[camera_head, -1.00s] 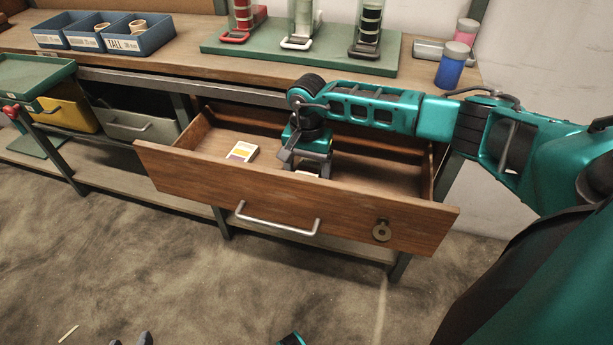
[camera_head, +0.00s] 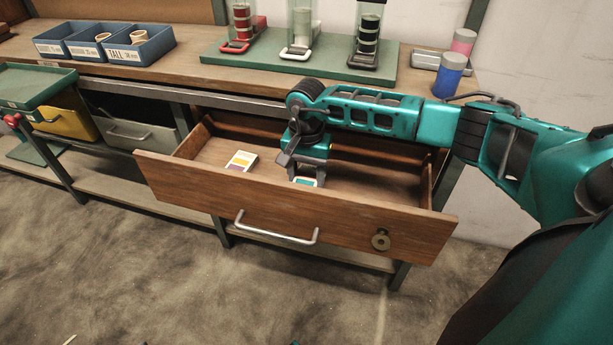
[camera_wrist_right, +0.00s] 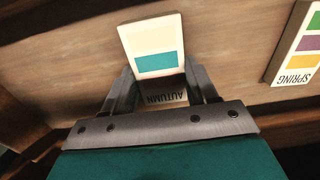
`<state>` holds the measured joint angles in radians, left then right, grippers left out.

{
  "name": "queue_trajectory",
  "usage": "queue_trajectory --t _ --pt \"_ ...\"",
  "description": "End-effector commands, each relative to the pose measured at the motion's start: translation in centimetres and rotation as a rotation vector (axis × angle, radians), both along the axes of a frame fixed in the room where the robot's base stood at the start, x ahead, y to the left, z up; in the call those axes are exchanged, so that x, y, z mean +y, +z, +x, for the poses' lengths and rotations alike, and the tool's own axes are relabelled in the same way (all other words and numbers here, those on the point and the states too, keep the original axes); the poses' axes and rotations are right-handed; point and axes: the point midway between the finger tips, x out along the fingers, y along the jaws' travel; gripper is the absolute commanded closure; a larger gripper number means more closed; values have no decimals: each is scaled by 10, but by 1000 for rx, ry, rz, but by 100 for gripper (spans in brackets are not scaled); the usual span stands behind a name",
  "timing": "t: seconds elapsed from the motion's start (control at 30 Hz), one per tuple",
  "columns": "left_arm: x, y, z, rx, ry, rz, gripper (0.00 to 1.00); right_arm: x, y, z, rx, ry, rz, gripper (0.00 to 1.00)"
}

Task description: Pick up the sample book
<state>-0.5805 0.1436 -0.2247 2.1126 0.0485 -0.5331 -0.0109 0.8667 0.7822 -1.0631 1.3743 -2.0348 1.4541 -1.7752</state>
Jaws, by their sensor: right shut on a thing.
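The sample book (camera_head: 306,181) has a pale cover with a teal block and stands out between my right gripper's fingers inside the open drawer. In the right wrist view the book (camera_wrist_right: 152,46) carries the word AUTUMN, seen upside down near the fingers. My right gripper (camera_head: 307,172) is shut on it; it also shows in the right wrist view (camera_wrist_right: 160,88). A second sample book (camera_head: 241,160), labelled SPRING in the right wrist view (camera_wrist_right: 298,45), lies to the left on the drawer floor. My left gripper is not in view.
The wooden drawer (camera_head: 290,208) is pulled out, with its front panel and side walls around my right gripper. Above it, the bench (camera_head: 200,76) holds blue bins (camera_head: 140,52), a green rack board (camera_head: 300,66) and jars (camera_head: 449,76). The drawer's right part is clear.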

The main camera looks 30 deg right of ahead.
Motion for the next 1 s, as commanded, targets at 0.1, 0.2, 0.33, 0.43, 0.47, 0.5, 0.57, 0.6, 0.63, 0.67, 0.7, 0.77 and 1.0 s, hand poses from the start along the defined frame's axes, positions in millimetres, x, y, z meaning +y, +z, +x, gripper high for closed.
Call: queue_trajectory --t 0.1,0.2,0.33,0.43,0.47,0.5,0.57,0.6,0.63,0.67,0.7,0.77,1.0 --pt "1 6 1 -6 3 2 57 0 21 1 -5 0 0 73" --pt "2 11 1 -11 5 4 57 0 40 1 -5 -1 0 73" --pt "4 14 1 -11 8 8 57 0 68 1 -6 0 0 73" --pt "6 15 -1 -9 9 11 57 0 90 1 -5 -1 0 73" --pt "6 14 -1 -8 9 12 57 0 97 1 -6 -1 0 73" --pt "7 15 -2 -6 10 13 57 0 106 1 -6 -1 0 73" --pt "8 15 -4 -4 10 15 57 0 118 1 -5 -1 0 73" --pt "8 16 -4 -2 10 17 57 0 126 1 -6 0 1 73" --pt "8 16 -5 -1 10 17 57 0 132 1 -5 0 0 73" --pt "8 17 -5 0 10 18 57 0 138 1 -5 1 0 73" --pt "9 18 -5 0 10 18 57 0 145 1 -6 0 1 73" --pt "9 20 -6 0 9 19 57 0 155 1 -4 0 0 73" --pt "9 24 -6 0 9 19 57 0 181 1 -3 -1 1 73"
